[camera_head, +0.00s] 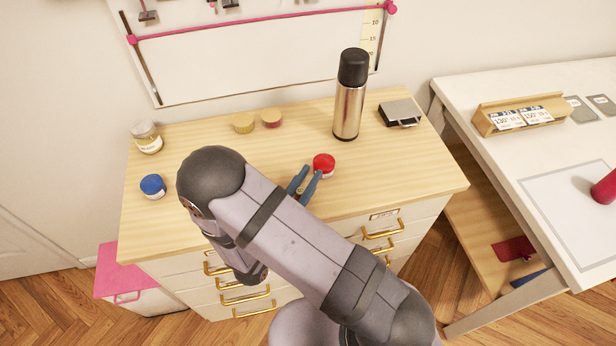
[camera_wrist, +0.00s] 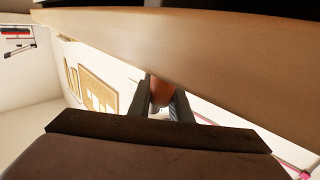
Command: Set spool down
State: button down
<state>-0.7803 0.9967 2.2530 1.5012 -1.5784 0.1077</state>
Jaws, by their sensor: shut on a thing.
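In the wrist view, my gripper (camera_wrist: 160,98) has its two dark fingers closed on a small rounded reddish-brown thing (camera_wrist: 158,90), which looks like the spool. Only part of it shows between the fingers, and a pale patch lies below it. A wooden surface (camera_wrist: 220,60) fills the top of this view close by; I cannot tell whether the spool touches it. In the head view, my arm hides the gripper and the held spool. The light wooden tabletop of the drawer cabinet (camera_head: 240,165) lies behind my arm.
A red-topped round container (camera_head: 323,163) and blue-handled pliers (camera_head: 311,187) are beside my arm. A steel flask (camera_head: 348,100) and dark box (camera_head: 400,113) stand behind.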

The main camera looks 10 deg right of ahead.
aim_at(298, 195)
jog(key=c, duration=1.6)
grip_release()
jog(key=shift+f, duration=0.1)
jog(key=shift+s+a+b, duration=0.3)
jog(key=shift+s+a, duration=0.15)
jog(key=shift+a, duration=0.05)
jog(key=b+v, duration=0.2)
jog(key=v, duration=0.2)
jog(key=shift+s, duration=0.15)
jog(key=shift+v, duration=0.85)
jog(key=shift+o, duration=0.4)
jog(key=shift+s, duration=0.1)
